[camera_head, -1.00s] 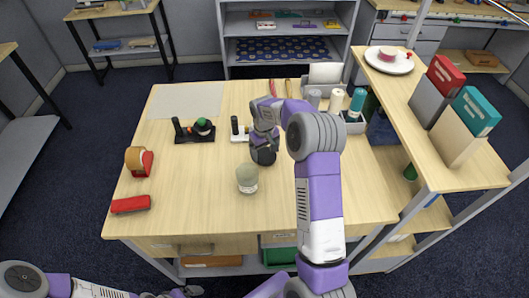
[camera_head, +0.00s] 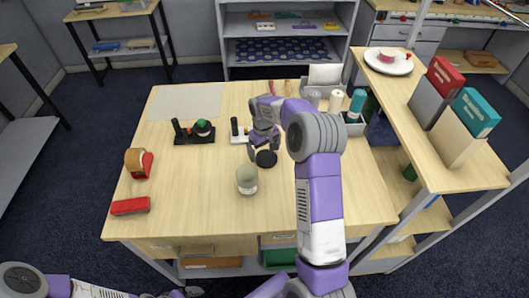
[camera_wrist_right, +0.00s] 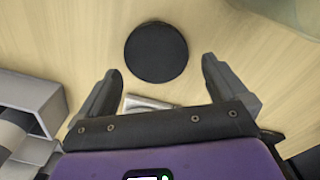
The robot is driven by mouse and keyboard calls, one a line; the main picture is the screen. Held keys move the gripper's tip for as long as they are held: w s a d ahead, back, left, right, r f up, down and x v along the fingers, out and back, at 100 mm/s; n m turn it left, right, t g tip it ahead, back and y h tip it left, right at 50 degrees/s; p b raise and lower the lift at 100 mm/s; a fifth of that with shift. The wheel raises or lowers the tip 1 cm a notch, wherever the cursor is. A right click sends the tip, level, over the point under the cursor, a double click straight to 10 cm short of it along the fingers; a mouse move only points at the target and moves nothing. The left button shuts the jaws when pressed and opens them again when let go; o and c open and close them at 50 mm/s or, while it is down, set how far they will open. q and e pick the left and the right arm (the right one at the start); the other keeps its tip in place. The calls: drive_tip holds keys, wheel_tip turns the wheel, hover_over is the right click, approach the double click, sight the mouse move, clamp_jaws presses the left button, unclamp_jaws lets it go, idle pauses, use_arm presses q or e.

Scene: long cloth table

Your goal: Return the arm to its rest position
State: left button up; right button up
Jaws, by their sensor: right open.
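My right gripper (camera_head: 264,146) is over the middle of the table, with its arm reaching in from the lower right. In the right wrist view, its two fingers (camera_wrist_right: 160,68) are spread wide with nothing between them. A round black disc (camera_head: 266,158) lies on the wooden table (camera_head: 210,215) just in front of the gripper; it also shows beyond the fingertips in the wrist view (camera_wrist_right: 156,52). My left arm lies along the bottom edge of the head view, and its gripper (camera_head: 183,293) is cut off there.
A pale translucent cup (camera_head: 246,181) stands close to the disc. A grey organizer (camera_head: 354,125) stands at right. The front middle is clear.

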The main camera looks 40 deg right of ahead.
wheel_tip(320, 180, up, 10)
drive_tip(key=p, duration=0.1)
drive_tip(key=shift+a, duration=0.15)
